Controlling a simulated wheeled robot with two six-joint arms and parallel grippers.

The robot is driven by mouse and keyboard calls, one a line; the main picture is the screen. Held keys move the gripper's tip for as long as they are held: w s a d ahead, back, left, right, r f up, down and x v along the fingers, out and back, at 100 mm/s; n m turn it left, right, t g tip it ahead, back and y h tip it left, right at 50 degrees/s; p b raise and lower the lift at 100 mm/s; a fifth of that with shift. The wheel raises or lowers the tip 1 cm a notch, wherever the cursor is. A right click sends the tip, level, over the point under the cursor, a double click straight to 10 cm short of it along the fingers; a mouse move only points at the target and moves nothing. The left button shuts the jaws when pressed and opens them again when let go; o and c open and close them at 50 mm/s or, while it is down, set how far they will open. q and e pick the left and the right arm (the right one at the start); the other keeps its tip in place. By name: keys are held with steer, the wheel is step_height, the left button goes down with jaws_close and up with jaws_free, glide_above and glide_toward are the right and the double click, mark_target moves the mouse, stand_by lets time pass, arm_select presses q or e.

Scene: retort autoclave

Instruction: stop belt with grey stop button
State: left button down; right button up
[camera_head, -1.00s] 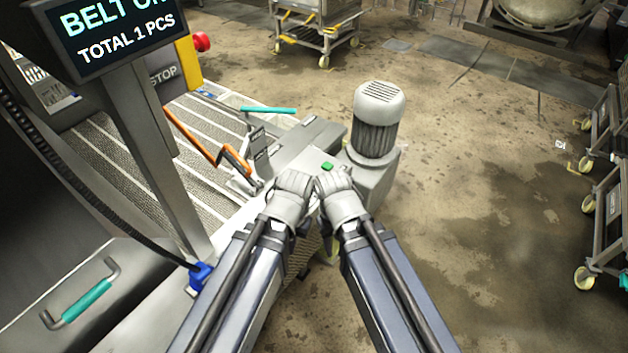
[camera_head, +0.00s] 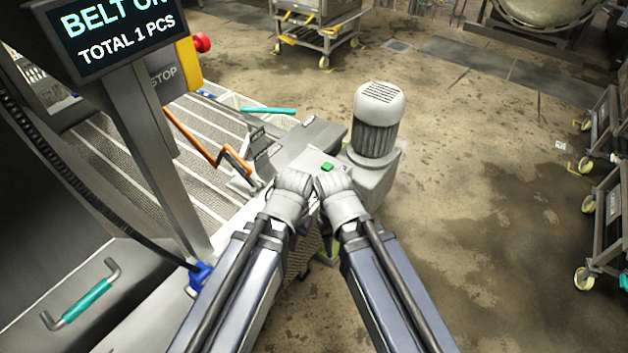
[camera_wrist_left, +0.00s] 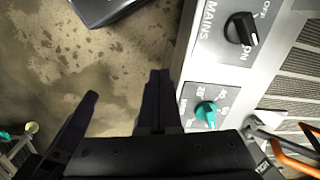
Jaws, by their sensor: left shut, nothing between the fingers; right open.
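A display (camera_head: 115,35) at the top left of the head view reads "BELT ON" and "TOTAL 1 PCS". Below it is a grey panel lettered STOP (camera_head: 163,76); I cannot make out a grey button on it.
A red emergency knob (camera_head: 201,42) sits on a yellow box (camera_head: 188,63) behind the display post. The ribbed belt (camera_head: 205,185) has an orange guide (camera_head: 190,137). A grey motor (camera_head: 377,120) and green button (camera_head: 327,167) lie just beyond my wrists.

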arm_select(q)
steer(key=w+d+r+m+t+h+p, duration=0.1)
steer(key=w+d+m+t+h, duration=0.15)
steer(key=w, duration=0.35)
steer(key=w+d+r+m+t+h, duration=0.1)
steer(key=w+d+m, duration=0.15)
steer(key=w, duration=0.35)
step_height(320, 180, up, 7)
steer(key=m+t+h, duration=0.2)
steer(key=m+t, duration=0.3)
steer(key=m, duration=0.1)
glide_above(314, 181)
steer(key=shift+a+f+g+p, duration=0.2)
steer(key=shift+a+g+p, duration=0.05)
steer(key=shift+a+p, duration=0.2)
steer(key=shift+s+f, duration=0.1)
step_height(314, 181, down, 9)
steer(key=b, duration=0.8)
steer(key=shift+b, duration=0.4)
steer(key=shift+f+b, duration=0.25)
steer(key=shift+b, duration=0.2)
